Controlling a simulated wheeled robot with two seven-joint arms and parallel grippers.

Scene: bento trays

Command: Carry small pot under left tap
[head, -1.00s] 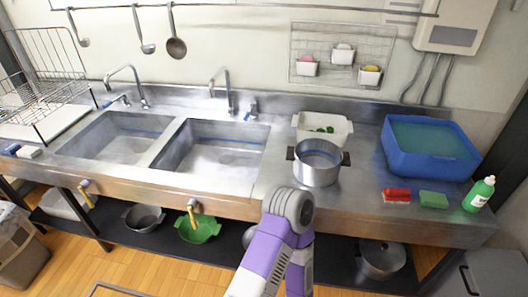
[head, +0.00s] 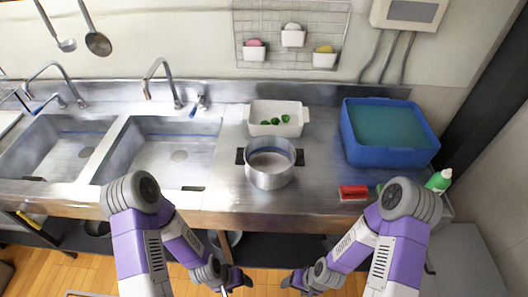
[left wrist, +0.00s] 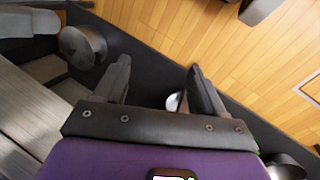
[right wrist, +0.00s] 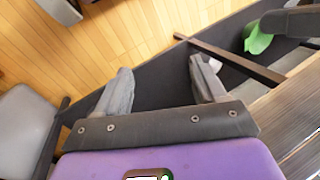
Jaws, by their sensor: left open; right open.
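The small pot (head: 270,176) is a steel pot with two dark side handles. It stands upright on the steel counter, right of the sinks, in the head view. The left tap (head: 52,80) is a curved spout over the left sink (head: 40,150). My left gripper (head: 236,285) hangs low in front of the counter edge, below the pot, open and empty; its spread fingers show in the left wrist view (left wrist: 155,85). My right gripper (head: 291,284) is beside it, also low and apart from the pot, open and empty in the right wrist view (right wrist: 158,85).
The right tap (head: 160,78) stands over the right sink (head: 166,155). A white tray with green pieces (head: 300,113) is behind the pot. A blue tub (head: 390,157), red sponge (head: 353,192) and green bottle (head: 438,181) are to the right. Utensils hang above. A lower shelf runs underneath.

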